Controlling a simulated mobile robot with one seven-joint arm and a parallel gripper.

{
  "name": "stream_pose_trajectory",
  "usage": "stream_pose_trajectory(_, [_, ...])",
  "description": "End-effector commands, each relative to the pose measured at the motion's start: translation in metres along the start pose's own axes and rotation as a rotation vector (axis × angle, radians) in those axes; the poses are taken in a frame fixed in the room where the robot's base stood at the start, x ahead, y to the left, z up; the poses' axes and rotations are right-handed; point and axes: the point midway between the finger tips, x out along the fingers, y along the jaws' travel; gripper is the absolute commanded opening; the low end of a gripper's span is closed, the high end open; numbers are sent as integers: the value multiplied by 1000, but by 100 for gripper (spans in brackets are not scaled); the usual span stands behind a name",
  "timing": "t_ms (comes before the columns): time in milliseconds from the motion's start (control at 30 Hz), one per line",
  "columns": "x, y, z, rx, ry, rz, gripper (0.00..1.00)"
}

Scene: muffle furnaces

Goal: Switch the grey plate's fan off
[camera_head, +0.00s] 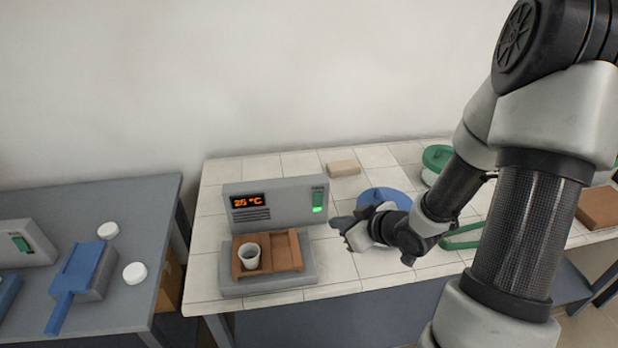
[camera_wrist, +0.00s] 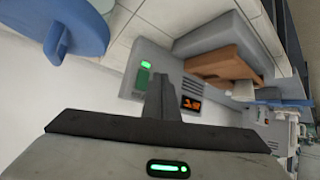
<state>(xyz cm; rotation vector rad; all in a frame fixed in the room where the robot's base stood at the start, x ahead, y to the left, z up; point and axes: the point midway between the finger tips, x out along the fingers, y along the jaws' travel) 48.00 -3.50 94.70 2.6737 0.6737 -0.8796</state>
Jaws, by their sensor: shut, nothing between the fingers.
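The grey plate unit (camera_head: 276,203) stands on the white tiled table, with an orange "25 °C" display (camera_head: 247,199). At its right end is a green switch (camera_head: 318,196) with a lit green light (camera_head: 317,210) below it. In the wrist view the switch (camera_wrist: 142,79) and its lit light (camera_wrist: 146,64) show beside my fingers. My gripper (camera_head: 335,222) is shut and empty, just right of the panel's switch end. In the wrist view my gripper's fingertips (camera_wrist: 158,80) are close to the switch; I cannot tell whether they touch the panel.
A brown tray (camera_head: 287,251) with a white cup (camera_head: 250,256) sits on the unit's grey base (camera_head: 265,286). A blue round object (camera_head: 385,197) and a green loop (camera_head: 464,240) lie on the right. A grey table (camera_head: 150,215) on the left holds a blue scoop-like object (camera_head: 77,281).

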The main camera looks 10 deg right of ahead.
Motion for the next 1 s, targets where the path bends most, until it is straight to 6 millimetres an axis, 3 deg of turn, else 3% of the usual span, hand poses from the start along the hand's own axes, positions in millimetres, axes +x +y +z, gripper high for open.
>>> stream_pose_trajectory(33, [7, -7, 14, 45, 44, -34, 0])
stream_pose_trajectory(100, [11, -16, 19, 88, 108, -74, 0])
stream_pose_trajectory(300, [12, -31, 22, 166, 231, -137, 0])
stream_pose_trajectory(767, [12, -33, 20, 178, 255, -147, 0])
stream_pose_trajectory(1000, [24, -23, 8, 175, 254, -148, 0])
